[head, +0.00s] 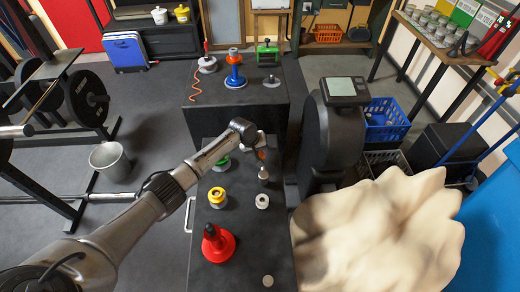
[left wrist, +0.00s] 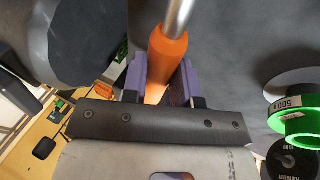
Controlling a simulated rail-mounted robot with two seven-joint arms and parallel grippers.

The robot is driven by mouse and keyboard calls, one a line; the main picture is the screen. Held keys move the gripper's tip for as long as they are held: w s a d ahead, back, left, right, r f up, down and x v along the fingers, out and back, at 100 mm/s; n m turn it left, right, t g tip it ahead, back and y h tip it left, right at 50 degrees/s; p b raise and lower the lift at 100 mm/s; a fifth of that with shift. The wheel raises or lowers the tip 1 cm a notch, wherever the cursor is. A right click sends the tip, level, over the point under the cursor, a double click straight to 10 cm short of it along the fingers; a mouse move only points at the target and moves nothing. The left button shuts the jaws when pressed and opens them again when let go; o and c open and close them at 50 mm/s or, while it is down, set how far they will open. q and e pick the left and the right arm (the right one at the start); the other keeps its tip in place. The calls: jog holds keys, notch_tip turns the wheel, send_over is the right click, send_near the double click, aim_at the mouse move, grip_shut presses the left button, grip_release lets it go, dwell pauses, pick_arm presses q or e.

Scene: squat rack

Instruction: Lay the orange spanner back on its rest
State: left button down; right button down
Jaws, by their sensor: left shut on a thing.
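My left gripper (head: 258,144) reaches over the dark bench (head: 240,222) in the head view. In the left wrist view its purple fingers (left wrist: 162,82) are shut on the orange handle of the spanner (left wrist: 167,50). A bare metal shaft runs up from the handle and out of the picture. In the head view only a small orange bit (head: 261,154) shows at the gripper; the arm's end hides the rest. I cannot pick out the spanner's rest for certain. My right gripper is in neither view.
The bench holds a red cone (head: 218,245), a yellow ring piece (head: 217,197), a white ring (head: 262,201) and a grey knobbed piece (head: 263,174). A black machine with a display (head: 343,87) and a cream lumpy mass (head: 385,230) stand close on the right.

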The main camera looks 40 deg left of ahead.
pick_arm(q)
jog(key=shift+f+b, duration=0.45)
jog(key=shift+f, duration=0.55)
dwell(0.4)
jog(key=c, duration=0.8)
grip_release()
jog(key=p+v, duration=0.4)
jog(key=p, duration=0.1)
jog(key=shift+w, duration=0.15)
jog(key=p+v, duration=0.4)
jog(key=p, duration=0.2)
